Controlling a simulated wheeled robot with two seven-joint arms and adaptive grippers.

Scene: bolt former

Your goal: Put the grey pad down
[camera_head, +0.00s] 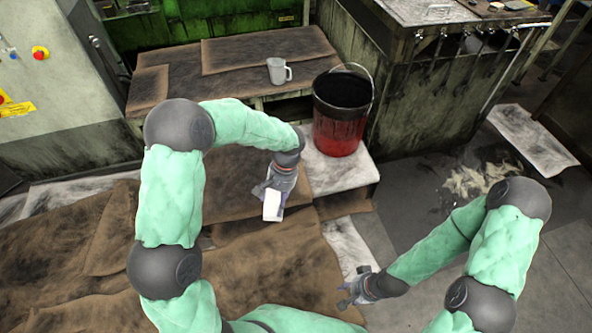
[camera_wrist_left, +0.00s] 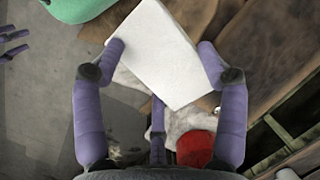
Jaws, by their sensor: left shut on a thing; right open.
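The grey pad (camera_head: 273,208) is a pale, flat rectangular block in the head view, held at the tips of my left gripper (camera_head: 270,192). In the left wrist view the pad (camera_wrist_left: 160,65) is tilted between the purple fingers of my left gripper (camera_wrist_left: 161,48), which is shut on it. The pad is above the brown sheets in the head view; its height cannot be told. My right gripper (camera_head: 357,287) is open and empty at the lower middle. Its fingers (camera_wrist_left: 12,42) also show at the left edge of the left wrist view.
A black and red bucket (camera_head: 339,136) with a raised handle stands on a pale ledge (camera_head: 345,177), right of my left gripper. A grey mug (camera_head: 278,71) stands on the brown-covered bench (camera_head: 190,85) behind. Brown sheets (camera_head: 240,270) cover the near area. Bare floor (camera_head: 430,180) lies at right.

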